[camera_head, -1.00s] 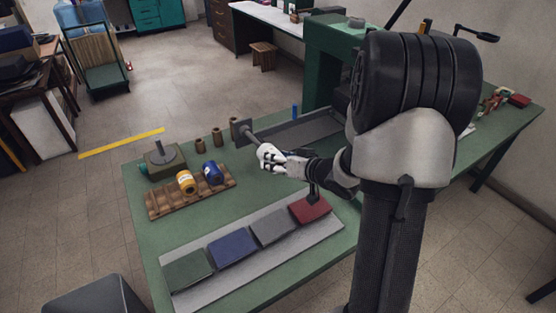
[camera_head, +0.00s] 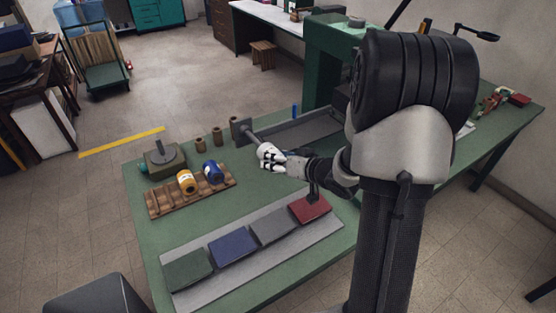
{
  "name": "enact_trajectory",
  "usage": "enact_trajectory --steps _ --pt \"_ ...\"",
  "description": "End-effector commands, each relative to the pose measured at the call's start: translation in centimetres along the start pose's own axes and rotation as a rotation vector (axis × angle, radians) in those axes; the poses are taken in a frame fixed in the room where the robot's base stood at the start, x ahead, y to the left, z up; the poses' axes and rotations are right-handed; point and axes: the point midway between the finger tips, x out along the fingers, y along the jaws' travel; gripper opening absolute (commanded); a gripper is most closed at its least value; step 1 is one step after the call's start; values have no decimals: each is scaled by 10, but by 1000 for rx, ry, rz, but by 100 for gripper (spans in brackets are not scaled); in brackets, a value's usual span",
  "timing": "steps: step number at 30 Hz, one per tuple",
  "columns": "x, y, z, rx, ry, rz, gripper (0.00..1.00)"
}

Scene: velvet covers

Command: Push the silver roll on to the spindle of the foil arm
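The foil arm's square plate (camera_head: 240,129) stands at the back edge of the green bench, with a grey spindle (camera_head: 251,137) pointing from it toward my gripper. My gripper (camera_head: 272,160) is at the spindle's near end, with its fingers closed around the pale silver roll (camera_head: 266,150). The roll is in line with the spindle and appears to meet its end. My fingers and the small size hide how far the spindle goes into the roll.
A wooden rack (camera_head: 160,204) holds a gold roll (camera_head: 186,182) and a blue roll (camera_head: 212,172). Several coloured covers lie on a grey board (camera_head: 215,278) in front. Brown cylinders (camera_head: 217,137) stand along the back edge. A green press (camera_head: 325,70) rises behind my arm.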

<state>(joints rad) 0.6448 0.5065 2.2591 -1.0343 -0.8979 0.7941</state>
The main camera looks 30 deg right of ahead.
Motion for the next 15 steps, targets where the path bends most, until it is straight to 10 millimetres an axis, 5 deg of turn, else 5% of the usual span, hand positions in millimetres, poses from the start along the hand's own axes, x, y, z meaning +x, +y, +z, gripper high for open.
enact_trajectory --steps 15 --pt "19 0 -8 -2 1 -1 17"
